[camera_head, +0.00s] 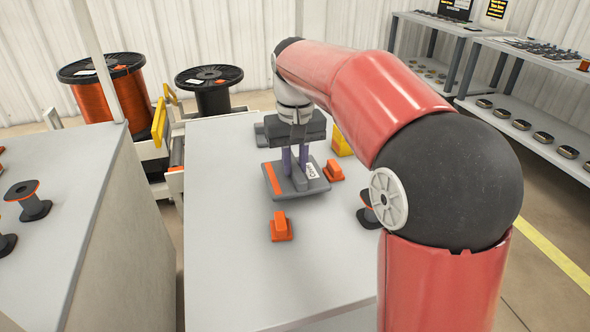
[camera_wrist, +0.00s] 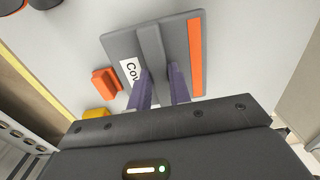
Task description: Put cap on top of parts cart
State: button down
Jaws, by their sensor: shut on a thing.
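The cap is a flat grey plate (camera_head: 316,186) with a raised ridge, an orange stripe along one edge and a white label, partly hidden, that starts with "Co". It also shows in the wrist view (camera_wrist: 120,45). My gripper (camera_head: 296,172) points down over it. Its two purple fingers (camera_wrist: 160,73) are shut on the ridge, one on each side. The cap is level, over the light grey worktop (camera_head: 225,230); I cannot tell whether it touches it. I cannot make out for certain which thing is the parts cart.
Orange blocks (camera_head: 281,228) (camera_head: 334,171), a yellow piece (camera_head: 341,143) and a dark spool (camera_head: 367,214) are near the cap. A grey cabinet (camera_head: 85,200) stands at left. Wire reels (camera_head: 110,92) are behind; shelves (camera_head: 525,135) at right. The worktop's front left is clear.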

jog(key=shift+f, duration=1.15)
jog(key=shift+f, duration=0.1)
jog(key=c, duration=1.3)
grip_release()
